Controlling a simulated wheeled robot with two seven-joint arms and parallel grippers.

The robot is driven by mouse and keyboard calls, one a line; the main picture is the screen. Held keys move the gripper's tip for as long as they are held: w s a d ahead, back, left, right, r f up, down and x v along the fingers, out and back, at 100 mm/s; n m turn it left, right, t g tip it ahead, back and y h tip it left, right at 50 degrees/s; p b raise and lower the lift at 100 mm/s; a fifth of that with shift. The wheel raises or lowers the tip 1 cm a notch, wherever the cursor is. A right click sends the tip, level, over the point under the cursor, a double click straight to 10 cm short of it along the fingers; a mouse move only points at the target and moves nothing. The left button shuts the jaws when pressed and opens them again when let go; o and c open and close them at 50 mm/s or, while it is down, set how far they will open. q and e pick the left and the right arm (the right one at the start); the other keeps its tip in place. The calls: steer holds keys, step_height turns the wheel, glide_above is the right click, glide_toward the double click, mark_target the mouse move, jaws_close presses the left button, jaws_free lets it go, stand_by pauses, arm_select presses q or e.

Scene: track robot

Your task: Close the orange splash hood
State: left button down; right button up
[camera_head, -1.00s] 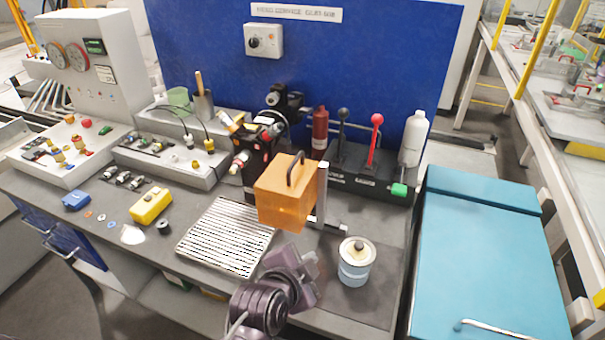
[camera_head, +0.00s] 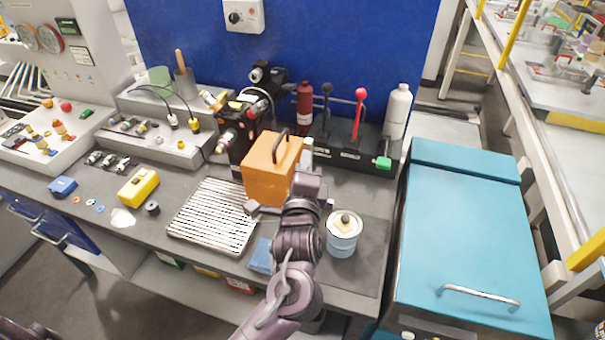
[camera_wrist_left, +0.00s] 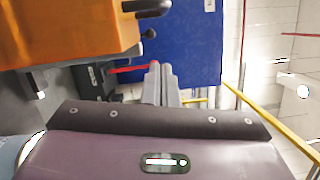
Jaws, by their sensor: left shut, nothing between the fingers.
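The orange splash hood (camera_head: 268,172), a box with a dark handle (camera_head: 279,146) on top, is at the bench's middle, right of the dark machine. My left gripper (camera_head: 308,186) is at its right side, over the pale upright post, and hides part of the post and hood edge. In the left wrist view the hood (camera_wrist_left: 65,35) fills the upper left, with its handle (camera_wrist_left: 148,8) at the top. The left fingers (camera_wrist_left: 161,82) are shut together and empty, a little right of the hood. Contact is not visible. My right gripper is out of view.
A metal can (camera_head: 342,236) stands close to the right of my left arm. The ribbed tray (camera_head: 212,215) lies left of the hood. Behind are the red-knobbed lever (camera_head: 360,105), a red bottle (camera_head: 304,105) and a white bottle (camera_head: 398,110). A teal cabinet (camera_head: 470,240) stands right.

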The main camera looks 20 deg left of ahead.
mark_target(289, 160)
arm_select(q)
steer(key=w+a+p, duration=0.1)
steer(key=w+a+r+p, duration=0.1)
steer(key=a, duration=0.1)
steer(key=shift+w+a, duration=0.3)
steer(key=shift+s+a, duration=0.1)
steer(key=shift+a, duration=0.4)
steer(key=shift+d+f, duration=0.1)
